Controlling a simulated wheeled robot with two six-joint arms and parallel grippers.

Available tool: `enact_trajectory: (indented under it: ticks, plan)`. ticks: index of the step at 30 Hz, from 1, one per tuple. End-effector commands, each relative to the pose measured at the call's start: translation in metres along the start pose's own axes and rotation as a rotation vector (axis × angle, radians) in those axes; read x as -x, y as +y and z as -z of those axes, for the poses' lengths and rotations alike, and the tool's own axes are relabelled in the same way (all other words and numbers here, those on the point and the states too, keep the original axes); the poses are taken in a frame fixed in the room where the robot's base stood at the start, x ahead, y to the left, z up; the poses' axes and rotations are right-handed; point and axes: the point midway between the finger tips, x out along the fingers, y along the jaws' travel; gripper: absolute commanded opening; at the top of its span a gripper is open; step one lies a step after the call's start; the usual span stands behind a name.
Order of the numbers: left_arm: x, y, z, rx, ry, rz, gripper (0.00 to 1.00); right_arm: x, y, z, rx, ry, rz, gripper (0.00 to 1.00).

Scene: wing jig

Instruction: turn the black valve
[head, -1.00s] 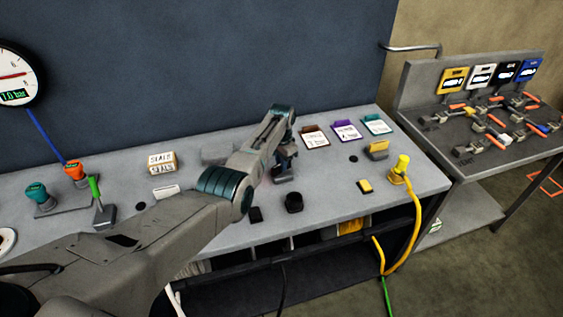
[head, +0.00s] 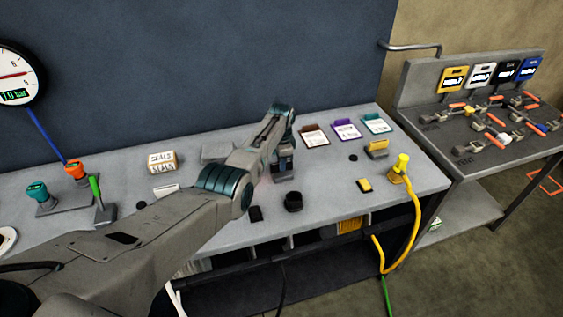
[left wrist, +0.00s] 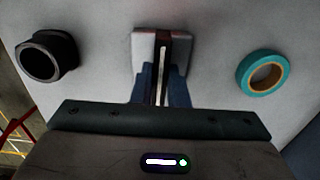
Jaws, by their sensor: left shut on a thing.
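My left gripper (head: 284,172) reaches down to the bench behind a black ring-shaped piece (head: 293,202). In the left wrist view its fingers (left wrist: 161,76) are shut on a narrow upright dark-edged piece (left wrist: 163,44) with a pale strip down its middle, which stands over a light square base. This may be the black valve's handle, but I cannot tell for sure. In the head view my gripper hides it. The black ring also shows in the left wrist view (left wrist: 48,57), apart from the fingers. My right gripper is not in view.
A teal tape roll (left wrist: 263,72) lies right of the fingers in the wrist view. Teal (head: 37,192) and orange (head: 75,170) valves and a green lever (head: 95,187) stand at left. A yellow hose fitting (head: 400,168) is at right. A gauge (head: 14,75) hangs at left.

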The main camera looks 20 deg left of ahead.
Motion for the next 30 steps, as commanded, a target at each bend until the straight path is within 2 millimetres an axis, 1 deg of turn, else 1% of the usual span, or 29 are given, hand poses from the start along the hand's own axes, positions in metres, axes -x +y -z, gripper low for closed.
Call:
enact_trajectory:
  ticks: [6, 7, 9, 10, 18, 22, 26, 30]
  plan:
    - [0.002, -0.002, 0.000, -0.001, 0.002, 0.004, 0.00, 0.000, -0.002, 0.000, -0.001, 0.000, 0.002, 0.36]
    - [0.002, -0.002, 0.000, -0.001, 0.002, 0.004, 0.20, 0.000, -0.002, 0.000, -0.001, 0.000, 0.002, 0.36]
    - [0.002, -0.002, 0.000, 0.000, 0.002, 0.004, 0.33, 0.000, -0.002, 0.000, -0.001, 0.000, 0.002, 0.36]
    - [0.002, -0.001, 0.000, 0.000, 0.001, 0.004, 0.35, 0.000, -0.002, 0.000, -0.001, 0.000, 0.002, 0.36]
    - [0.001, -0.001, 0.000, 0.001, 0.000, 0.002, 0.35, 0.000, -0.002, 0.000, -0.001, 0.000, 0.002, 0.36]
    - [0.008, -0.001, 0.000, 0.001, 0.001, 0.002, 0.35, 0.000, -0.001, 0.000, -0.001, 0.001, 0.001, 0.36]
    - [0.025, -0.001, 0.001, 0.001, 0.002, 0.005, 0.35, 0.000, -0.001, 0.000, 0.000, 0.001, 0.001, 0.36]
    - [0.051, -0.001, 0.001, 0.000, 0.004, 0.007, 0.35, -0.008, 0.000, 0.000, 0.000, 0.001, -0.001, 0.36]
